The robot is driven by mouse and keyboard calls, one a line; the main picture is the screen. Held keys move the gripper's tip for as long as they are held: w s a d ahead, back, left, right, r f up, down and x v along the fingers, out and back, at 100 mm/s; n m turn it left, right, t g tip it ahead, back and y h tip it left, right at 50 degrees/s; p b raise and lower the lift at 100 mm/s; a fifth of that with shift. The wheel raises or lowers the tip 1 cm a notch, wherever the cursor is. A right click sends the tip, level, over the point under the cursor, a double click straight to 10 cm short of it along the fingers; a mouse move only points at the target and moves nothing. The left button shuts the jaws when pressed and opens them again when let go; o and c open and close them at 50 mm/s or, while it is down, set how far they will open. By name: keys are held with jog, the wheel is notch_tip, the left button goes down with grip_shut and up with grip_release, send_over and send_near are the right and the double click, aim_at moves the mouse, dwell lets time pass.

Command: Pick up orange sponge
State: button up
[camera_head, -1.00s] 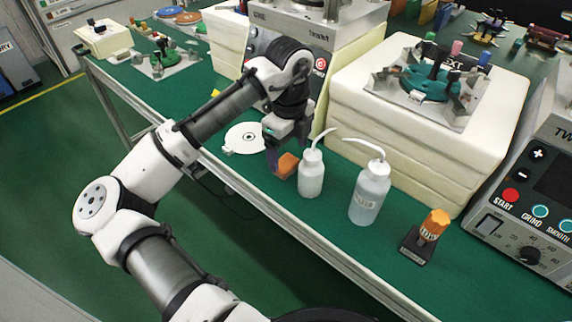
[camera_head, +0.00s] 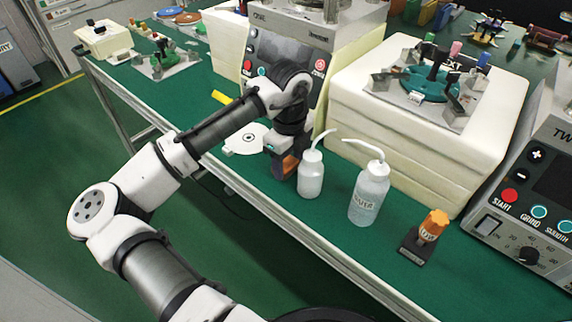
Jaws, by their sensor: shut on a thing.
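My gripper (camera_head: 281,167) points down and is shut on the sponge. Its dark fingers cover part of the sponge. I cannot tell whether the sponge touches the bench top.
A white disc (camera_head: 246,139) lies to the left. A lapping machine (camera_head: 285,58) and stacked cream blocks (camera_head: 420,150) stand behind. The front edge is close.

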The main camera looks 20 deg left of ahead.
aim_at(288, 164)
notch_tip(288, 164, up, 20)
jog(key=p, duration=0.1)
dwell(0.5)
jog(key=o, duration=0.4)
jog(key=c, duration=0.3)
